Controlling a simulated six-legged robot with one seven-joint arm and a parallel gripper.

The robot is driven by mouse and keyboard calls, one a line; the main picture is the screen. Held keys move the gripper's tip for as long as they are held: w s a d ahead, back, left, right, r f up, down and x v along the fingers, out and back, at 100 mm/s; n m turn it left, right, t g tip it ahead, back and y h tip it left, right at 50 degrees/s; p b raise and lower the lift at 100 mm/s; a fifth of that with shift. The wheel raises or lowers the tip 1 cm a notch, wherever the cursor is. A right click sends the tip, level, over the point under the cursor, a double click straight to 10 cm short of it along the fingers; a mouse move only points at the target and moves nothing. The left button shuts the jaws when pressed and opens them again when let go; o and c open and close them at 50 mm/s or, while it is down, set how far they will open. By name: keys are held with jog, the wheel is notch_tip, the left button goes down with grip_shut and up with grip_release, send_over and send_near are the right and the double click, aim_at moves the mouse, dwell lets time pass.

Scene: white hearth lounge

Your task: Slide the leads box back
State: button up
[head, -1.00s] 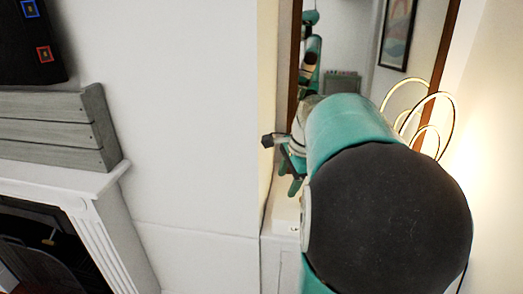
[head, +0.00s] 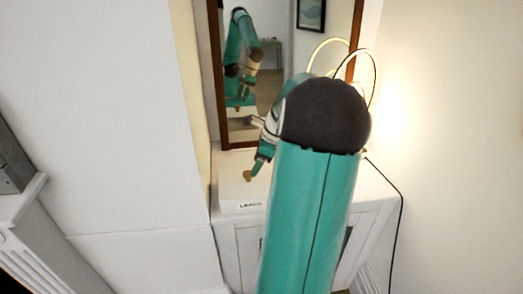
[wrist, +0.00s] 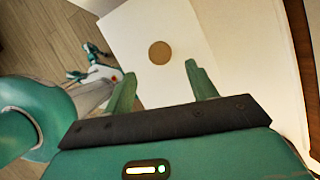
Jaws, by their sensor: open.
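The leads box (head: 238,190) is a low white box with a dark-lettered label on its front face. It lies on the white cabinet at the cabinet's front edge, below the mirror. A round brown disc (wrist: 159,52) shows on its white top (wrist: 150,25) in the wrist view. My gripper (wrist: 156,80) is open and empty, its two green fingers apart on either side below the disc. In the head view my gripper (head: 258,163) points down over the box. Whether the fingers touch the box I cannot tell. My arm hides the box's right part.
A dark-framed mirror (head: 286,82) stands behind the box and reflects my arm. A lit looped lamp (head: 372,78) is at the right, its black cord running down the cabinet (head: 375,200). A fireplace mantel (head: 20,200) is at the left. Wooden floor (wrist: 35,35) shows beyond the box.

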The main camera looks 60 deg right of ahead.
aim_at(249, 172)
jog(key=x, duration=0.5)
jog(key=shift+w+a+f, duration=0.1)
jog(key=shift+w+f, duration=0.2)
jog(key=c, duration=1.1)
jog(key=shift+w, duration=0.15)
jog(key=shift+w+d, duration=1.5)
jog(key=shift+d, duration=0.25)
jog(key=shift+w+d, duration=1.5)
jog(key=shift+d, duration=0.25)
jog(key=shift+w+d, duration=1.5)
jog(key=shift+d, duration=0.25)
jog(key=o, duration=1.1)
